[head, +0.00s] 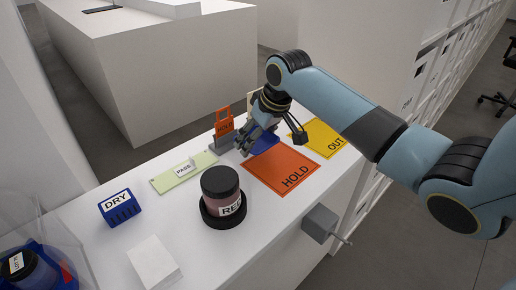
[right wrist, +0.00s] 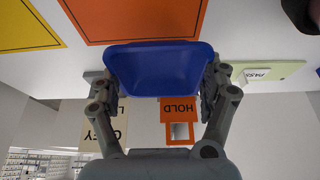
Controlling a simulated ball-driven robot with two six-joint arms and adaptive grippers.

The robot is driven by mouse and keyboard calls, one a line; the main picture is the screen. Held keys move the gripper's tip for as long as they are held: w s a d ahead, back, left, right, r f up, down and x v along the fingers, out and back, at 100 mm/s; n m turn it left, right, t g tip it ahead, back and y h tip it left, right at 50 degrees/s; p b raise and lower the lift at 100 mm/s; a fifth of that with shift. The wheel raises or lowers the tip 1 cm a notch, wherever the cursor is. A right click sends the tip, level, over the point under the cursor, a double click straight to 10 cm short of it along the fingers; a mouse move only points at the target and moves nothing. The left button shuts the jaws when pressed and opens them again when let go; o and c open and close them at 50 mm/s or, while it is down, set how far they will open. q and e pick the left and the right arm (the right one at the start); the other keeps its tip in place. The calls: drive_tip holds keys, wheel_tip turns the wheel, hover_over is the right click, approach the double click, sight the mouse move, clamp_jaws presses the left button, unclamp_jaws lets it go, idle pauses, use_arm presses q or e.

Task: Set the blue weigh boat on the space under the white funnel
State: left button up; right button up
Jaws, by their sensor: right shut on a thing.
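The blue weigh boat (head: 265,144) is at the back edge of the orange HOLD mat (head: 285,172), partly hidden by my right gripper (head: 262,132). In the right wrist view the boat (right wrist: 160,66) sits between the two fingers of my right gripper (right wrist: 158,80), which is shut on it. Whether the boat touches the counter is hard to tell. I see no white funnel in either view. My left gripper is not in view.
A yellow OUT mat (head: 317,138) lies to the right and a green PASS mat (head: 167,181) to the left. An orange HOLD sign (head: 224,122) stands behind. A dark-lidded red jar (head: 221,187), a blue DRY block (head: 120,207) and a white block (head: 154,262) stand at front left.

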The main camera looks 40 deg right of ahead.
sight(259, 147)
drive_tip(key=shift+s+f, duration=0.1)
drive_tip(key=shift+f, duration=1.75)
drive_tip(key=o, duration=0.7)
drive_tip(key=shift+c, duration=0.2)
